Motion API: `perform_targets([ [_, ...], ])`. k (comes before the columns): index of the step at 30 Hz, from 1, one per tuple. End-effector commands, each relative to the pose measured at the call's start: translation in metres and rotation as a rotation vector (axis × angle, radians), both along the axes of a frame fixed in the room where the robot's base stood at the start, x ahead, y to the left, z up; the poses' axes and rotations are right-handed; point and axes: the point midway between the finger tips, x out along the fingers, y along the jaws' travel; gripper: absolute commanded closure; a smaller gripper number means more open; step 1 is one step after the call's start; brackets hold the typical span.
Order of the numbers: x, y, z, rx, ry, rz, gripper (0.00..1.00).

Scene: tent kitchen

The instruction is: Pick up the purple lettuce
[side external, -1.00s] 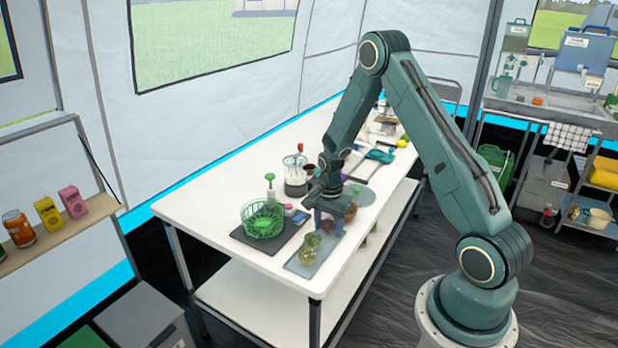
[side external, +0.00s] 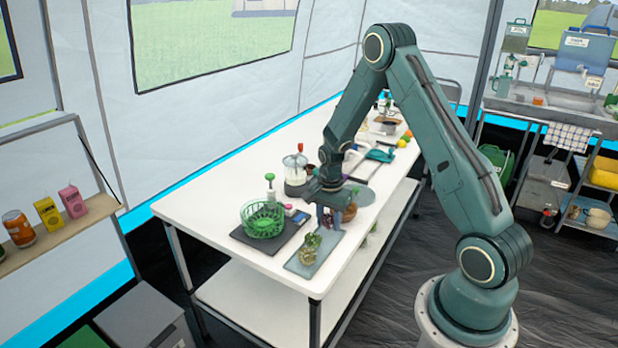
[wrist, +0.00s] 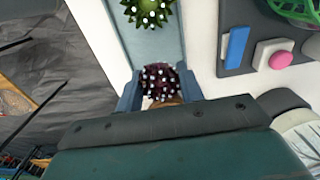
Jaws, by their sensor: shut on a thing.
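The purple lettuce (wrist: 158,80) is a dark purple, frilly head with pale tips. In the wrist view it sits between the two blue-grey fingers of my gripper (wrist: 159,88), which is shut on it. In the side view my gripper (side external: 328,218) is low over the table, near the far end of a grey-blue board (side external: 300,268).
A green frilly vegetable (side external: 309,248) lies on the grey-blue board. A green basket (side external: 263,220) stands on a dark board to the left. A blender-like jar (side external: 295,168) stands behind, and a brown round item (side external: 350,212) is close right of my gripper. The near table corner is clear.

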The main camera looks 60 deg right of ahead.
Motion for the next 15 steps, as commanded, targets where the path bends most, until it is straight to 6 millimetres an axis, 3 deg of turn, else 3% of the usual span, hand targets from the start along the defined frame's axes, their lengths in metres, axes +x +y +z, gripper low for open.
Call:
perform_targets([
  [15,0.0,0.0,0.037,-0.001,-0.002,0.0,0.75],
])
